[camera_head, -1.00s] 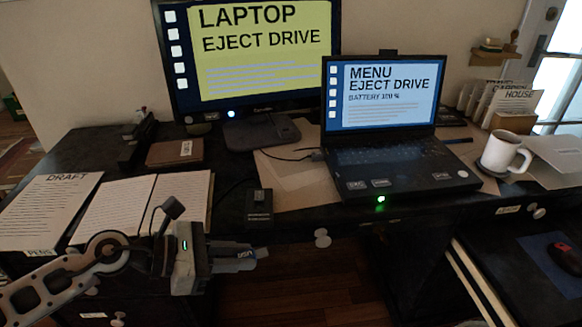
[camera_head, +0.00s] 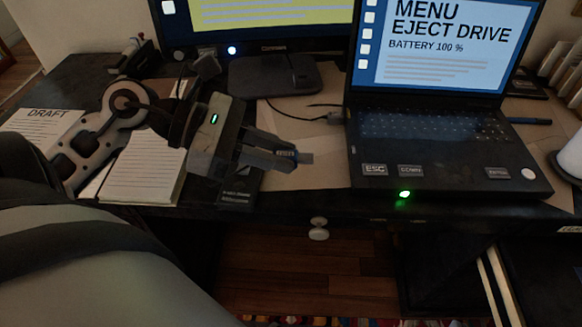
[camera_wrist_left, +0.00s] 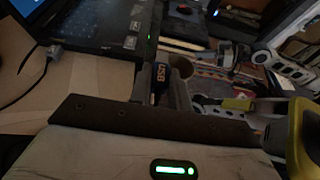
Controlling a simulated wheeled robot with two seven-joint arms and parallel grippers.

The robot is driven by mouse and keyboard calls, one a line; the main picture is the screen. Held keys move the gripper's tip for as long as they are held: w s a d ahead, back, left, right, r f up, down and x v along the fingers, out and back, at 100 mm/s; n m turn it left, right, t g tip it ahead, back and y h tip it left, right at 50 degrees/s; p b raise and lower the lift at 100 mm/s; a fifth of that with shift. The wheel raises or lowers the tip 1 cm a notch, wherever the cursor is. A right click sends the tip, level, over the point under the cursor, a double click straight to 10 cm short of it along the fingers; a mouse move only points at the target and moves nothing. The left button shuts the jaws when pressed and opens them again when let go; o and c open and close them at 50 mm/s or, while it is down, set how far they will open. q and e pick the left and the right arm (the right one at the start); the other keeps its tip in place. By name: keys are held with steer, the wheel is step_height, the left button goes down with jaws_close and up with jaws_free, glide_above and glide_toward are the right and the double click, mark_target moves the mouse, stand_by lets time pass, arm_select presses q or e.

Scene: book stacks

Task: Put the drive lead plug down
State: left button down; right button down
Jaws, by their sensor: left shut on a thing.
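My left gripper (camera_head: 285,158) is shut on the drive lead plug (camera_head: 304,158), a small dark plug with a blue part. It is held above the desk's front part, left of the laptop (camera_head: 440,140). In the left wrist view the plug (camera_wrist_left: 160,78) shows between the fingers, with USB lettering on it. A small dark labelled block (camera_head: 243,188) stands below the gripper, partly hidden by it.
A monitor stand (camera_head: 275,75) is behind the gripper. Pale sheets (camera_head: 315,130) lie between it and the laptop, with a cable (camera_head: 290,112) across them. Written pages (camera_head: 145,175) lie at left. The desk's front edge drops to a wooden floor (camera_head: 290,265).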

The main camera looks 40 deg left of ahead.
arm_select(q)
glide_above(291, 176)
step_height(291, 176, down, 6)
steer(key=shift+a+f, duration=0.1)
steer(key=shift+a, duration=0.05)
step_height(291, 176, down, 3)
steer(key=shift+f+b, duration=0.1)
steer(key=shift+b, duration=0.25)
steer(key=shift+s+f, duration=0.15)
steer(key=shift+f, duration=0.3)
steer(key=shift+d+f+b, duration=0.2)
steer(key=shift+f+b, duration=0.4)
steer(key=shift+b, duration=0.25)
steer(key=c, duration=1.3)
jaws_free()
steer(key=shift+r+p, duration=0.6)
steer(key=shift+p, duration=0.1)
steer(key=v, duration=1.2)
steer(key=shift+w+a+r, duration=0.25)
steer(key=shift+r, duration=0.05)
